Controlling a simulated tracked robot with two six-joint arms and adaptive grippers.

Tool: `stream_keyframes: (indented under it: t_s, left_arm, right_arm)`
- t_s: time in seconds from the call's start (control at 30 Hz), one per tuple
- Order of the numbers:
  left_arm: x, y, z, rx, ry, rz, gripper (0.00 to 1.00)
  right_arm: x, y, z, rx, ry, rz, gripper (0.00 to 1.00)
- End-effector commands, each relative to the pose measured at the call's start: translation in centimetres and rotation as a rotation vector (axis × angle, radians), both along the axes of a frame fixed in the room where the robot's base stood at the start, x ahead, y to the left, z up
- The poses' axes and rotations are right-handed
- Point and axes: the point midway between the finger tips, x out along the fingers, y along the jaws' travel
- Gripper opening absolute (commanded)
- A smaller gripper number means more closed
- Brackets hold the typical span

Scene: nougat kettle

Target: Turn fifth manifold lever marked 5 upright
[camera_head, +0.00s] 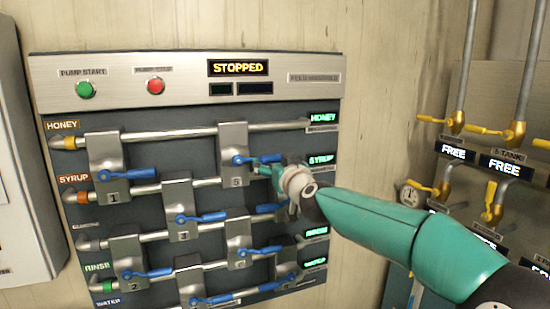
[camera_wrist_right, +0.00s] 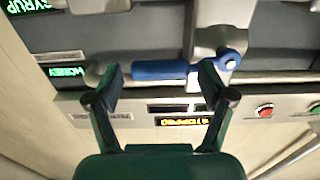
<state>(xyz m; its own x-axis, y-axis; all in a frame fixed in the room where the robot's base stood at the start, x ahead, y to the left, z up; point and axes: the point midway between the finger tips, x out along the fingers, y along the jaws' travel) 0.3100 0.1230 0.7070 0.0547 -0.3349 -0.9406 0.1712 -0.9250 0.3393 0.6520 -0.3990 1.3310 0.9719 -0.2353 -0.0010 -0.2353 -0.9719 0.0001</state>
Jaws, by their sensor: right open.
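The lever marked 5 (camera_head: 250,159) is on the upper middle valve block of the manifold panel. Its blue handle lies about level and points right from its pivot. In the right wrist view, which is upside down, the blue handle (camera_wrist_right: 160,70) runs across, with its round pivot (camera_wrist_right: 228,59) at the right. My right gripper (camera_head: 270,168) is at the handle's free end in the head view. In the wrist view my right gripper (camera_wrist_right: 160,75) is open, its fingertips at either side of the handle; contact cannot be told. My left gripper is not in view.
Levers 1 (camera_head: 122,174) and 3 (camera_head: 205,217) sit left and below, with more blue levers lower down. Pipes (camera_head: 278,127) cross the panel. Green (camera_head: 85,90) and red (camera_head: 155,86) buttons and a STOPPED display (camera_head: 238,68) are above. Yellow-handled valves (camera_head: 512,134) stand at right.

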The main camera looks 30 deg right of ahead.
Motion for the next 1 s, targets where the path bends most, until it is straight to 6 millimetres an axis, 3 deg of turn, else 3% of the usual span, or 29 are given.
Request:
stream_keyframes:
  t_s: [0.2, 0.53, 1.0]
  left_arm:
    - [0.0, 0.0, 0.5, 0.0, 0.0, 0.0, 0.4]
    - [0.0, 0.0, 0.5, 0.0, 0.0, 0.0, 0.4]
    - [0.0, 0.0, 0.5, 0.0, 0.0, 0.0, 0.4]
  right_arm:
    - [2.0, -0.5, 0.0, 0.0, 0.0, 0.0, 0.81]
    - [2.3, -0.5, 0.0, 0.0, 0.0, 0.001, 0.81]
    - [2.3, -0.5, 0.0, 0.0, -0.001, 0.001, 0.05]
